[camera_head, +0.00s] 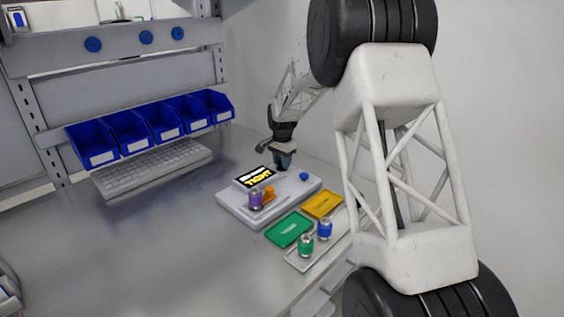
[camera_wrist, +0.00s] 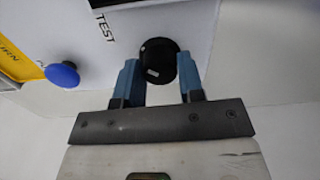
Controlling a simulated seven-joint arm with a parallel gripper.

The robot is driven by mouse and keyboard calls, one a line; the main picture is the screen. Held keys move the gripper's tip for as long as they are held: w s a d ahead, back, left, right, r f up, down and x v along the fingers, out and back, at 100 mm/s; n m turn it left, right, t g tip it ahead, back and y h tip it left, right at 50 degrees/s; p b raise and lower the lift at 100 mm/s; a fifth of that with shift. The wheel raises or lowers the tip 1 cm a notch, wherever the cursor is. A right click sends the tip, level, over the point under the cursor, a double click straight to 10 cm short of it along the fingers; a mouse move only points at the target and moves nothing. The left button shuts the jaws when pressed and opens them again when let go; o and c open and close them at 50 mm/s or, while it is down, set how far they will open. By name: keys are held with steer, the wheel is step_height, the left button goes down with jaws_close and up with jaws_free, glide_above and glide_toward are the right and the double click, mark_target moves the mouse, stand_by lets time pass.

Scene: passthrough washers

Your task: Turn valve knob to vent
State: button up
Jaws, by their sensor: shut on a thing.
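The valve knob (camera_wrist: 158,60) is a black round knob with a small white mark, on the white tester box. It shows in the wrist view beside the printed word TEST. My gripper (camera_wrist: 158,78) has its two blue fingers on either side of the knob, shut on it. In the head view my gripper (camera_head: 284,160) is at the far back edge of the white tester box (camera_head: 232,206) and hides the knob. The box's screen (camera_head: 254,178) shows yellow text that seems to read TIGHT. Which setting the knob points to cannot be read.
A blue button (camera_head: 304,176) is on the box, right of my gripper. A purple-topped part (camera_head: 255,199) sits on the box by an orange piece. Green (camera_head: 289,231) and yellow (camera_head: 323,204) trays lie in front, with green and blue parts nearby. Blue bins (camera_head: 128,134) stand behind left.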

steer(key=n, duration=0.8)
steer(key=shift+n, duration=0.4)
steer(key=n, duration=0.4)
steer(key=shift+r+n, duration=0.1)
steer(key=shift+n, duration=2.1)
steer(key=o, duration=0.9)
